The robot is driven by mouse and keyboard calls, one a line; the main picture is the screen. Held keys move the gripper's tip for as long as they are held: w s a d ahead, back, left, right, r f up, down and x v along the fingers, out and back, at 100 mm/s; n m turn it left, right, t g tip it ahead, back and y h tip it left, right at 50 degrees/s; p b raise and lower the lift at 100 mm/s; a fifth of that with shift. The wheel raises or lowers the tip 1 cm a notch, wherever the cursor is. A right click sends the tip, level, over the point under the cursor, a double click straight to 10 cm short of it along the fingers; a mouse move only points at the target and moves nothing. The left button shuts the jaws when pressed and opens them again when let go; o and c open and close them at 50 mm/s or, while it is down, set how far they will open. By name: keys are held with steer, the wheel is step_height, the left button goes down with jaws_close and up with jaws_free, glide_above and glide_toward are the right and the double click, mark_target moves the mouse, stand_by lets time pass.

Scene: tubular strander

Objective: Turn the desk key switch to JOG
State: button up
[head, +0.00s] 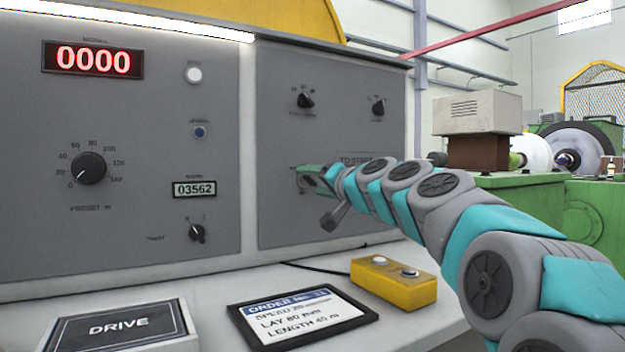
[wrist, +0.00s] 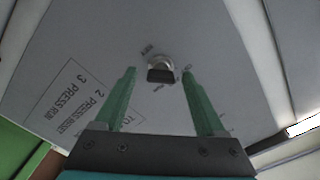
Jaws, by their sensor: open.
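The key switch (wrist: 160,70), a round silver collar with a dark flat key, sits on the grey panel in the wrist view. Small labels around it are too blurred to read, so I cannot tell which position the key points to. My gripper (wrist: 160,76) is open with its two green fingers on either side of the key switch in this view; I see no contact. In the head view my gripper (head: 308,172) is at the right-hand grey panel (head: 300,135), below two black knobs, and the key switch is hidden behind it.
Printed start instructions (wrist: 85,97) show upside down beside the switch. On the desk below are a yellow two-button box (head: 393,284), an order display (head: 302,312) and a DRIVE plate (head: 120,325). Black knobs (head: 305,99) sit above my gripper.

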steer(key=shift+w+a, duration=0.3)
steer(key=shift+w, duration=0.15)
jaws_close()
stand_by(0.4)
